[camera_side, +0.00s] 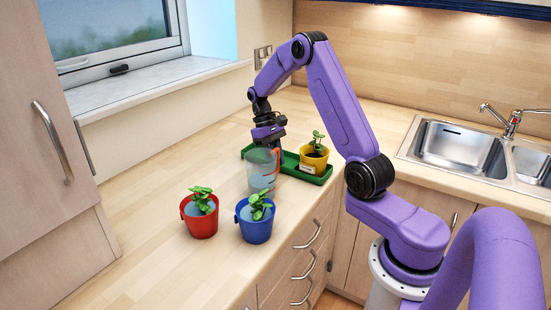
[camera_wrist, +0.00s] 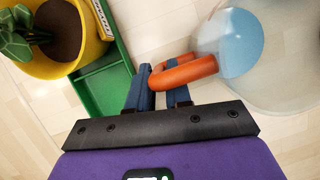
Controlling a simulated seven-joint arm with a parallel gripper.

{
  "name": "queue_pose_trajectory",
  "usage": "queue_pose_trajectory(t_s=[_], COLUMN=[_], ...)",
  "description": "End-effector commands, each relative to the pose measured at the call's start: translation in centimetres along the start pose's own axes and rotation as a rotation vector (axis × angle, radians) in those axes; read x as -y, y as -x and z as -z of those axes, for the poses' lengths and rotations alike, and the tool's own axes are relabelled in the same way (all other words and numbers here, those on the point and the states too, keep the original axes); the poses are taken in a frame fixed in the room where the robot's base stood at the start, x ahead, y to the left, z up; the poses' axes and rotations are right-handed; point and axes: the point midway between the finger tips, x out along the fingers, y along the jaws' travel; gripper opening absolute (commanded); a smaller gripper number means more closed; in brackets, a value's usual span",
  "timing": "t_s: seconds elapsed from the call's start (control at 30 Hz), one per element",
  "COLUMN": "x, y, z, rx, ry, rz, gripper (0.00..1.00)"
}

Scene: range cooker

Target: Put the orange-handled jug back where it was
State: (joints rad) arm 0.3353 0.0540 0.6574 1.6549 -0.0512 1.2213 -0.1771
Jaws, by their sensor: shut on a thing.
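The clear jug (camera_side: 260,172) with an orange handle is upright in front of the green tray's left part in the side view. I cannot tell whether its base touches the worktop. My gripper (camera_side: 273,148) is above and behind it, pointing down, shut on the handle. In the wrist view the orange handle (camera_wrist: 186,73) sits at the blue fingers of my gripper (camera_wrist: 160,88). Pale blue liquid (camera_wrist: 230,42) shows in the jug, whose outline is faint there. My fingers partly hide the handle in the side view.
A green tray (camera_side: 314,179) holds a yellow plant pot (camera_side: 314,160) at its right; its left part looks bare. A red pot (camera_side: 200,224) and a blue pot (camera_side: 255,228), both with plants, stand nearer. The worktop's left is clear. A sink (camera_side: 460,146) is at right.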

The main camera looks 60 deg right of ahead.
Motion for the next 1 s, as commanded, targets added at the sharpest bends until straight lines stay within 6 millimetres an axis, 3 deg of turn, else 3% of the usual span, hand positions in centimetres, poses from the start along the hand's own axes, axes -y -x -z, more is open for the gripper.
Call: queue_pose_trajectory(t_s=[0.1,0.13,0.2,0.63,1.0], x=[0.0,0.0,0.0,0.0,0.0], y=[-0.2,-0.2,-0.2,0.7,7.5], z=[0.1,0.1,0.1,0.0,0.1], rx=[0.001,0.0,0.0,-0.002,-0.005], ry=[0.0,0.0,0.0,0.0,-0.001], rz=[0.0,0.0,0.0,0.0,0.0], gripper=[0.0,0.25,0.44,0.44,0.44])
